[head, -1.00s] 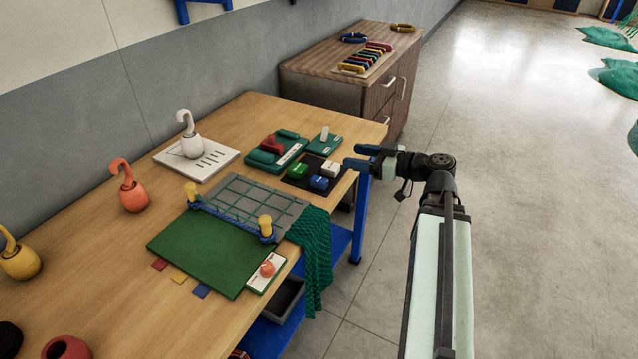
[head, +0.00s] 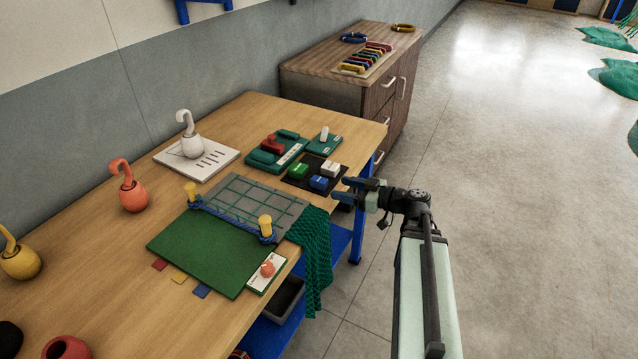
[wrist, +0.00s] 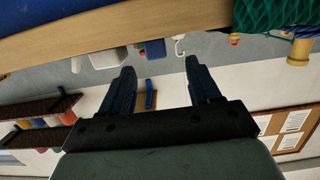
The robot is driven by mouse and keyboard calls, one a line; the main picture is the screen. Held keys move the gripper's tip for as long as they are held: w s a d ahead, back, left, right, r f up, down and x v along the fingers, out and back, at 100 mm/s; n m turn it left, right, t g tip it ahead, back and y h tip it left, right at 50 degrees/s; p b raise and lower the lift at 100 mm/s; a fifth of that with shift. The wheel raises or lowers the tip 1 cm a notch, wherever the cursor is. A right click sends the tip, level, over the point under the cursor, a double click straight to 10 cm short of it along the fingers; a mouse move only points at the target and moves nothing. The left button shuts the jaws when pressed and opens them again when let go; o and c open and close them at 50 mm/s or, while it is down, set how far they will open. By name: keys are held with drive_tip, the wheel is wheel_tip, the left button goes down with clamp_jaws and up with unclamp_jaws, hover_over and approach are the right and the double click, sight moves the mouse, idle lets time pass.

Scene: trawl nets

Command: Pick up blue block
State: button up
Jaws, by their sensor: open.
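The blue block (head: 319,183) lies on a black mat (head: 297,185) near the right edge of the wooden table, in the head view. A green block (head: 298,171) and a white block (head: 331,169) sit beside it on the same mat. My gripper (head: 345,189) is open and empty, just off the table's right edge, to the right of the blue block and apart from it. In the wrist view, my two dark blue fingers (wrist: 158,82) are spread apart with nothing between them. A small blue shape (wrist: 155,49) shows past the table edge there; I cannot tell for certain which block it is.
A grey board with a green net grid (head: 250,205) and yellow posts lies left of the mat. Green trays (head: 277,150) stand behind it. Dark green netting (head: 314,255) hangs over the table edge. A wooden cabinet (head: 320,80) stands behind. Open floor lies to the right.

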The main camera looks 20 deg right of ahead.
sight(314, 177)
drive_tip(key=x, duration=0.5)
drive_tip(key=shift+w+a, duration=0.25)
drive_tip(key=shift+w, duration=0.05)
drive_tip(key=shift+x, duration=2.55)
drive_tip(key=shift+w+d+r, duration=0.1)
drive_tip(key=shift+w+d, duration=0.05)
drive_tip(key=shift+w, duration=0.05)
drive_tip(key=shift+c, duration=0.4)
drive_tip(key=c, duration=1)
drive_tip(key=shift+o, duration=0.2)
drive_tip(key=shift+r, duration=0.1)
